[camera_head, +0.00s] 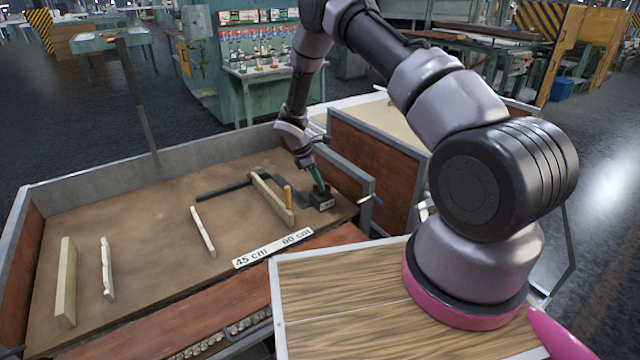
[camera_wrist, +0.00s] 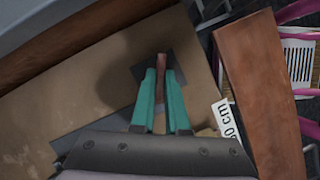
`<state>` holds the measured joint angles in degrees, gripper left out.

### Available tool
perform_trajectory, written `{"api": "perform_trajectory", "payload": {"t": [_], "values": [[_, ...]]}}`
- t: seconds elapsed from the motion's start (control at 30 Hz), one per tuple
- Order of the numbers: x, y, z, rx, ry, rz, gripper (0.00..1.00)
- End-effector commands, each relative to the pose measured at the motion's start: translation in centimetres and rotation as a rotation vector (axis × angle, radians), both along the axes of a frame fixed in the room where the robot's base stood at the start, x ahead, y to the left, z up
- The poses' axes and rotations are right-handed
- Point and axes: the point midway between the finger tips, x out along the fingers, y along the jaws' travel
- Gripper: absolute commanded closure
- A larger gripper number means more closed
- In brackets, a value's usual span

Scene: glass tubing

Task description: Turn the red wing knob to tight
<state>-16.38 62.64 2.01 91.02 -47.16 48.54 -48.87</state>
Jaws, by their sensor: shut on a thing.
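The red wing knob (camera_wrist: 161,64) shows in the wrist view as a narrow reddish bar between the two teal fingers of my gripper (camera_wrist: 161,78). The fingers are shut on it, one on each side. In the head view my gripper (camera_head: 319,180) points down at a small dark block (camera_head: 322,202) near the right end of the brown board (camera_head: 150,225). In that view the fingers mostly hide the knob. The dark plate (camera_wrist: 185,62) under the knob shows in the wrist view. I cannot read any tight mark.
A label strip (camera_head: 272,248) with 45 cm and 60 cm lies along the front edge. A grey-rimmed wooden wall (camera_head: 345,180) rises close on the right. The board's middle is mostly clear.

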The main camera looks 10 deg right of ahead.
Motion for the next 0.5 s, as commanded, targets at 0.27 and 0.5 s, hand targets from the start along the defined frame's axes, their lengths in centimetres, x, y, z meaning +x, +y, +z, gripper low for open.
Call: {"api": "perform_trajectory", "payload": {"t": [0.27, 0.5], "values": [[0.29, 0.02, 0.05, 0.002, -0.002, -0.266, 1.0], [0.42, -0.07, 0.05, 0.001, -0.002, -0.493, 1.0]]}}
